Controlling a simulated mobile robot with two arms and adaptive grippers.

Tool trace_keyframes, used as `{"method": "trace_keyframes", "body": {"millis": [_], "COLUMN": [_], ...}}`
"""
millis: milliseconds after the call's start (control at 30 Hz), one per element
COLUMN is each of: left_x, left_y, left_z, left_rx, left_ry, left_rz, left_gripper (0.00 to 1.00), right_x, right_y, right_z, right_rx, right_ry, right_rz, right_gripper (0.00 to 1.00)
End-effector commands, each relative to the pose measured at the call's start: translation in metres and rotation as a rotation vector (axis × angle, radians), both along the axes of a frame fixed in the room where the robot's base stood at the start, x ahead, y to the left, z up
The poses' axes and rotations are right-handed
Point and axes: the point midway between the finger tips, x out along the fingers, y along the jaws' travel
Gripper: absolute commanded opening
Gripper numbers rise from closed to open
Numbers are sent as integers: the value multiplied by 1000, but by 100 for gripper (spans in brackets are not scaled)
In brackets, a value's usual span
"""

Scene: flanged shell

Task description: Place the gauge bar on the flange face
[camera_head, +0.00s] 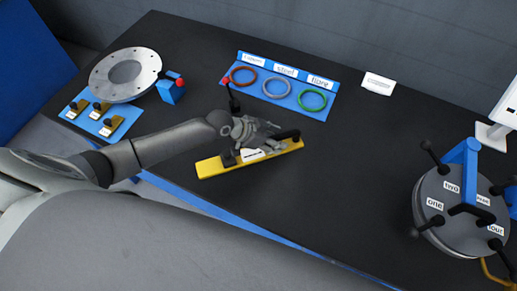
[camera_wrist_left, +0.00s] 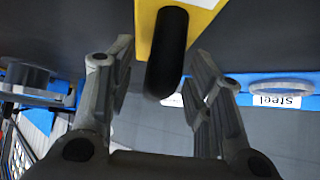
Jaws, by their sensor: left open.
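The gauge bar (camera_head: 211,168) is a yellow bar with a black grip near each end and a white label, lying on the dark table in the head view. In the left wrist view its yellow edge (camera_wrist_left: 145,25) shows at the top, with a black grip (camera_wrist_left: 167,55) hanging between my fingers. My left gripper (camera_head: 268,135) is over the bar, its fingers open on either side of that grip, not visibly closed on it. A round grey flanged shell (camera_head: 447,195) with numbered labels stands at the right; which surface is the flange face is not certain. My right gripper is not in view.
A grey ring-shaped disc (camera_head: 145,65) lies at the back left, by a blue tray (camera_head: 85,122) with small blocks. A blue mat (camera_head: 310,75) holds three coloured rings. A blue bracket (camera_head: 468,150) and black knobs rise around the shell. Table between bar and shell is clear.

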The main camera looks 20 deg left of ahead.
Motion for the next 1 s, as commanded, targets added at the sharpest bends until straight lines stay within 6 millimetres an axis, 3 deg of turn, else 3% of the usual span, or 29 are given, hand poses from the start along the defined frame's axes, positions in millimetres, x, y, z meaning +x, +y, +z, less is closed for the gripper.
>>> {"method": "trace_keyframes", "body": {"millis": [133,500,1000], "left_x": [0,0,1], "left_y": [0,0,0], "left_z": [0,0,2], "left_rx": [0,0,-1], "left_ry": [0,0,-4], "left_rz": [0,0,1], "left_gripper": [47,0,0], "right_x": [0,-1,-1], "right_y": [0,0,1], "right_z": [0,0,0], "right_rx": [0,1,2], "right_ry": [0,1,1], "right_rz": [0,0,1], "right_gripper": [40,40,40]}}
